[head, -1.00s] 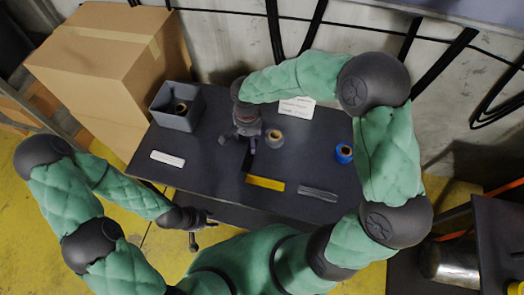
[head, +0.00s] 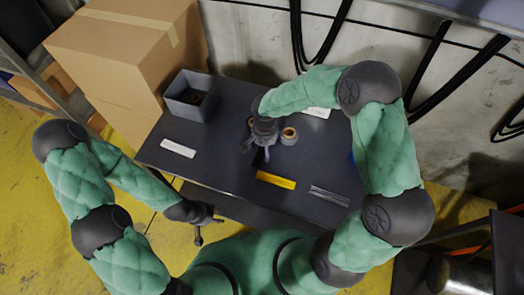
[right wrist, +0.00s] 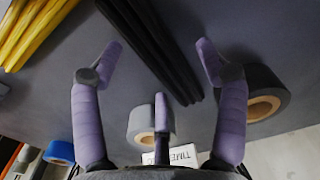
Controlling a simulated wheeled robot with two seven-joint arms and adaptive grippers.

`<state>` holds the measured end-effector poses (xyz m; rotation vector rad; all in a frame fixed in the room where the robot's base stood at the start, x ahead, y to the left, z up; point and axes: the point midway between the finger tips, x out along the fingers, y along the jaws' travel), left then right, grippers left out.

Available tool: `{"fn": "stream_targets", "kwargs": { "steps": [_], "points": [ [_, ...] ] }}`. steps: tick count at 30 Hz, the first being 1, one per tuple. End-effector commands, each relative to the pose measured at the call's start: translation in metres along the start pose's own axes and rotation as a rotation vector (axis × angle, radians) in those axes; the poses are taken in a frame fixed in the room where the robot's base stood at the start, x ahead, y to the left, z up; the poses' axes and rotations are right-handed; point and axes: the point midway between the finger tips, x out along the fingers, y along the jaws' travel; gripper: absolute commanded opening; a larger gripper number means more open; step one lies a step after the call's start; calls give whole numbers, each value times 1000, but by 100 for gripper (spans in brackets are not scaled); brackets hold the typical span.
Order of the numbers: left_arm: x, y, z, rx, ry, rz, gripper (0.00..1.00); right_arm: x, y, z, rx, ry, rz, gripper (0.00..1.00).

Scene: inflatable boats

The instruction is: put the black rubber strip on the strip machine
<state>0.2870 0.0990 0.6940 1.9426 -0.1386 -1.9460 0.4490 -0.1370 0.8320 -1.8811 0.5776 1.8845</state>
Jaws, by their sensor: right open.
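The black rubber strip (head: 259,158) lies on the dark table, partly hidden by my right gripper in the head view. In the right wrist view the long black strip (right wrist: 152,45) runs between the spread purple fingers. My right gripper (head: 260,147) is open over it, its fingers (right wrist: 158,75) apart on either side and not closed on it. My left gripper (head: 206,227) is in front of the table's front edge, fingers spread and empty. I cannot make out a strip machine in these views.
On the table (head: 225,170) are a yellow strip (head: 276,180), a grey strip (head: 330,195), a white strip (head: 178,148), a tape roll (head: 289,135) and a grey bin (head: 190,95). A blue roll (right wrist: 60,152) shows in the wrist view. Cardboard boxes (head: 120,60) stand behind left.

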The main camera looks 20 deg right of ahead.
Motion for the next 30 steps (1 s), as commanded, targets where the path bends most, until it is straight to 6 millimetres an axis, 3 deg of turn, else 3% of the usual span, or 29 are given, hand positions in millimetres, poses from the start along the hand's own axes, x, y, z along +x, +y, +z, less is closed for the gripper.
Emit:
{"fn": "stream_targets", "kwargs": {
  "steps": [6,12,15,23,30],
  "points": [
    [0,0,0,0,0,0,40,0,0,0,0,1,-1,71],
    [0,0,0,0,0,0,40,0,0,0,0,1,-1,15],
    [0,0,0,0,0,0,40,0,0,0,0,1,-1,5],
    [-1,0,0,0,0,0,40,-1,0,0,0,1,-1,5],
    [-7,3,0,0,0,0,40,-19,-1,-1,-1,3,-2,5]
  ]
}}
